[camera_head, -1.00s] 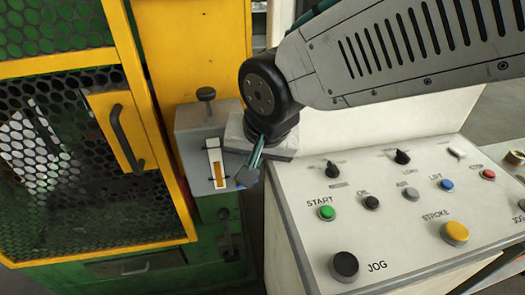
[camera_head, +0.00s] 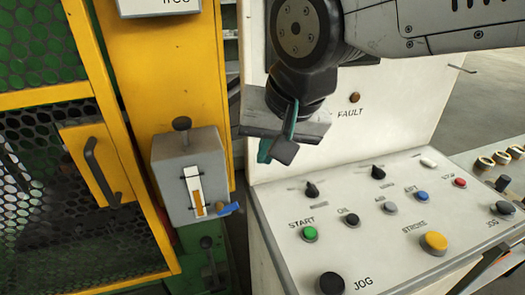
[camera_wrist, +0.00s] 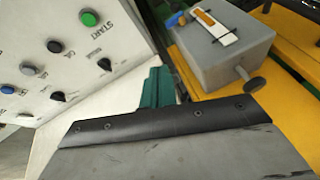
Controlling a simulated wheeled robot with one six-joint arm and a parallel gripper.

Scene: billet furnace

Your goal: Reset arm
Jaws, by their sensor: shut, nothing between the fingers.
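My gripper (camera_head: 277,149) hangs from the arm at the upper middle of the head view, in front of the white upright panel of the control console (camera_head: 395,120). Its fingers are together with nothing between them, and it is apart from the console and the grey box. In the wrist view, a teal finger (camera_wrist: 157,88) shows above the dark gripper edge, and the other finger is mostly hidden.
A grey box (camera_head: 165,205) with a gauge, knob and blue lever (camera_head: 230,209) is on the yellow frame (camera_head: 168,80), left of my gripper. Below right are a green START button (camera_head: 310,234), black JOG button (camera_head: 331,283) and yellow STROKE button (camera_head: 434,242). A mesh door stands left.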

